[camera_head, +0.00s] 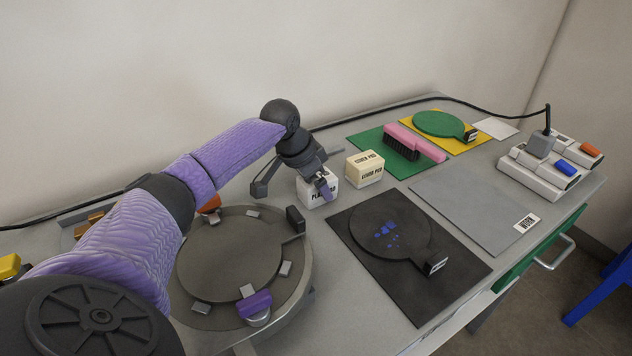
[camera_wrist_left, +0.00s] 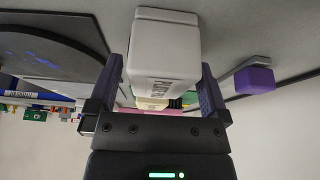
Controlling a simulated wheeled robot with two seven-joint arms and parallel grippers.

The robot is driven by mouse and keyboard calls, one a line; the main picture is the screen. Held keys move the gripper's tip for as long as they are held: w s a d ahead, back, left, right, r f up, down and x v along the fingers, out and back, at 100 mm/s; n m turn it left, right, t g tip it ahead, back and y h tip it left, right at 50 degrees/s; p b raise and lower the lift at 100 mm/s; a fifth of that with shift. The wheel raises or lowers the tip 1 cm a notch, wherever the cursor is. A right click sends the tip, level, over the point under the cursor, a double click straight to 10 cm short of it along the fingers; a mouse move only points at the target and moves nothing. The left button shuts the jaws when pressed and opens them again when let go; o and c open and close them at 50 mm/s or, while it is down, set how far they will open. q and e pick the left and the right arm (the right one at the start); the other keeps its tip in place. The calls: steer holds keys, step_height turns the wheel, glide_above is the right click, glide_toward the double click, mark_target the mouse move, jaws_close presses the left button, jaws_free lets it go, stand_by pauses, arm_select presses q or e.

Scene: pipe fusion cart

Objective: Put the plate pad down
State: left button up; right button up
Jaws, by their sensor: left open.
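The plate pad (camera_head: 311,192) is a white box with dark lettering, standing upright on the grey cart top behind the black mat. It also shows large in the left wrist view (camera_wrist_left: 165,48). My left gripper (camera_head: 322,181) reaches down over it. In the left wrist view its two purple-grey fingers (camera_wrist_left: 162,92) stand open, one on each side of the box. The near finger hides part of the label in the head view. I cannot tell whether either finger still touches the box. My right gripper is not in view.
A cream box labelled cover pad (camera_head: 365,169) stands just right of the plate pad. A round plate with clamps (camera_head: 230,262) is at front left, and a black mat (camera_head: 405,300) with a dark disc (camera_head: 390,228) lies in front. The grey mat (camera_head: 470,210) is bare apart from a label.

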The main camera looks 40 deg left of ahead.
arm_select(q)
steer(key=p+v, duration=0.3)
steer(key=v, duration=0.8)
steer(key=shift+r, duration=0.3)
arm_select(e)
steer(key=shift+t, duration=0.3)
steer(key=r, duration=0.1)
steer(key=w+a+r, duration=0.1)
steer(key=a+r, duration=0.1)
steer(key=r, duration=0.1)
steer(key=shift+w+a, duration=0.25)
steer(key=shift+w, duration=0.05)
arm_select(q)
steer(key=shift+s, duration=0.1)
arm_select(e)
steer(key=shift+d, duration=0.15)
